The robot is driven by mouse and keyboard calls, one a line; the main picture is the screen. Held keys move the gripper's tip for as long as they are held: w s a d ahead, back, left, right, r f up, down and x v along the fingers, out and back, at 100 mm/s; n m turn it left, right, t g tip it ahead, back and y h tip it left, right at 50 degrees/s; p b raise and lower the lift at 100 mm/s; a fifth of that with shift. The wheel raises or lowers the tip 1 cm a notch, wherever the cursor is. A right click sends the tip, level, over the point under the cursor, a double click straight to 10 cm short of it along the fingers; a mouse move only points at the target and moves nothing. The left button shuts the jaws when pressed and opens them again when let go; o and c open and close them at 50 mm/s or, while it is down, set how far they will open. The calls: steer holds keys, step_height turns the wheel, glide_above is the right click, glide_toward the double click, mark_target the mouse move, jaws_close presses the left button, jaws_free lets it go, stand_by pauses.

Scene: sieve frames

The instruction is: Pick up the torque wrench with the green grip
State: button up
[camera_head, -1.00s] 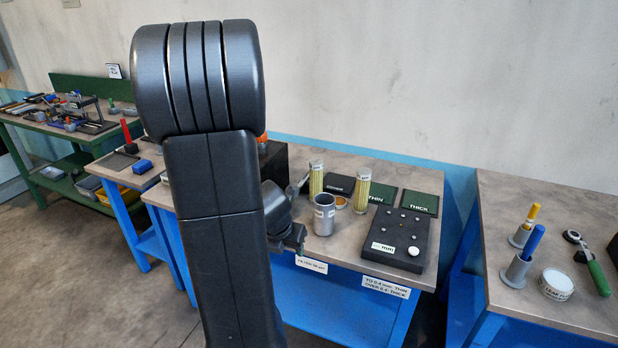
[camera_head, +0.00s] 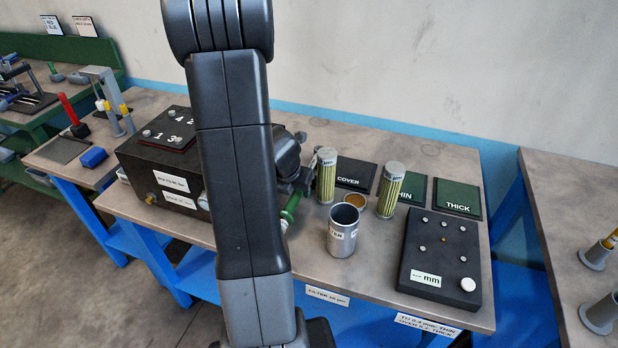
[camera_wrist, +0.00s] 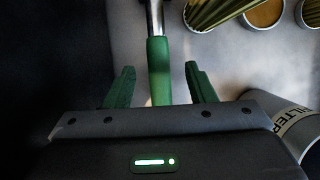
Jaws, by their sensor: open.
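The torque wrench's green grip (camera_wrist: 159,85) lies between the two spread fingers of my gripper (camera_wrist: 160,68) in the wrist view. Its bright metal shaft (camera_wrist: 155,16) runs on to the top edge of that view. The gripper is open, with a gap on each side of the grip. In the head view a green grip (camera_head: 291,207) shows beside my arm on the middle bench, left of the grey filter cup (camera_head: 342,242). My arm hides much of the wrench and the gripper there.
Two yellow filter cartridges (camera_head: 326,180) (camera_head: 389,192) stand behind the cup, close to the gripper. A black box (camera_head: 140,165) with numbered bolts stands left of my arm. A black "mm" gauge block (camera_head: 435,262) is at right. Dark COVER, THIN and THICK plates lie behind.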

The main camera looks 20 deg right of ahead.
mark_target(297, 191)
steer(key=x, duration=0.2)
steer(key=b+x, duration=0.2)
steer(key=x, duration=0.1)
steer(key=shift+w+d+f, duration=0.2)
steer(key=shift+w, duration=0.25)
steer(key=shift+r, duration=0.1)
jaws_close()
